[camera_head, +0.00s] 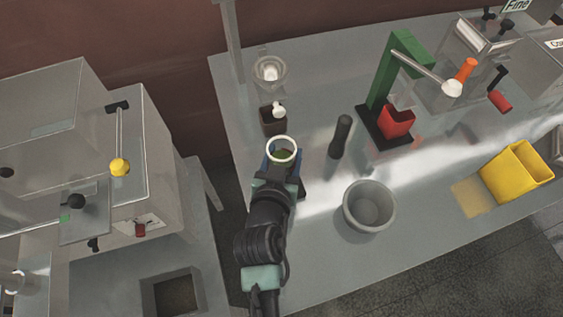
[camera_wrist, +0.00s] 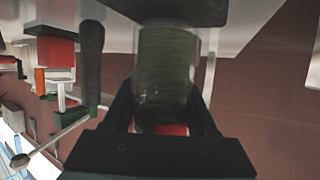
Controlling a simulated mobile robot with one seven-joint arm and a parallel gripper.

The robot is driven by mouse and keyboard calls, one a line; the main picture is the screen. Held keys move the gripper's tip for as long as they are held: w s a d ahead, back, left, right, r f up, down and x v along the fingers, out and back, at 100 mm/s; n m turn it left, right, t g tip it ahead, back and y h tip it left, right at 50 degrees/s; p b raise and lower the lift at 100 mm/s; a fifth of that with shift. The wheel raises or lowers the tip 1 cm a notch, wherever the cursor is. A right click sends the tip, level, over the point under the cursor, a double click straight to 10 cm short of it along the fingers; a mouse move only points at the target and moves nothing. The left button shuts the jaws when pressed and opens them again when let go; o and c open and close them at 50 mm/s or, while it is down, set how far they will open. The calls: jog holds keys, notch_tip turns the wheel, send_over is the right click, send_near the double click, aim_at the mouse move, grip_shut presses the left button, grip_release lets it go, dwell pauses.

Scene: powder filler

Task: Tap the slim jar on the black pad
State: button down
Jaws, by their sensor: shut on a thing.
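A slim clear jar with green contents and a pale round rim (camera_head: 283,149) is upright in my gripper (camera_head: 279,168). In the wrist view, which shows the scene upside down, the jar (camera_wrist: 163,65) sits between my two dark fingers (camera_wrist: 163,105). A dark flat slab, which looks like the black pad (camera_wrist: 185,10), is right at the jar's base; I cannot tell whether they touch. In the head view the pad is mostly hidden by the jar and my arm.
A dark box with a white scoop (camera_head: 272,122) and a glass bowl (camera_head: 269,72) stand behind. A black cylinder (camera_head: 340,136) and a grey bowl (camera_head: 369,207) are to the right. Farther right are a green stand (camera_head: 382,75) with a red cup (camera_head: 397,122) and a yellow bin (camera_head: 516,172).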

jog(key=shift+f+b, duration=0.45)
jog(key=shift+f, duration=0.25)
jog(key=shift+r, duration=0.15)
jog(key=shift+r+p, duration=1.4)
jog(key=shift+r, duration=0.05)
jog(key=shift+f, duration=0.15)
jog(key=shift+f+b, duration=1.45)
jog(key=shift+b, duration=0.05)
jog(key=shift+r, duration=0.15)
jog(key=shift+r, duration=0.1)
